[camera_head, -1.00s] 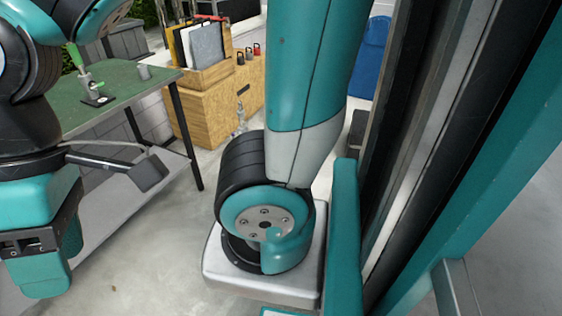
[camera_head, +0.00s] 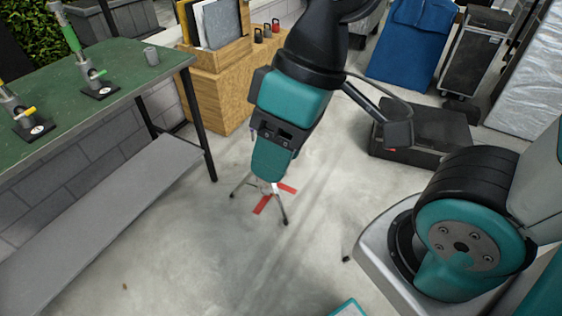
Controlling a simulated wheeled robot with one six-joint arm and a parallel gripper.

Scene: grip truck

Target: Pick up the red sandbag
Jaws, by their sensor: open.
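My gripper (camera_head: 272,160) hangs in the middle of the view, teal and pointing down. It is open, with nothing seen between its fingers. I cannot clearly make out a red sandbag. A small bit of red (camera_head: 392,149) shows below the black bracket on my wrist, in front of a low black case (camera_head: 425,132); I cannot tell what it is. Small red and black items with loop handles (camera_head: 267,30) sit on the wooden crate (camera_head: 220,85), behind and left of my arm.
A green-topped table (camera_head: 110,80) is at left, with a grey shelf (camera_head: 110,200). Blue cloth (camera_head: 400,45) and a dark cart (camera_head: 470,55) stand behind. The front floor is mostly clear.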

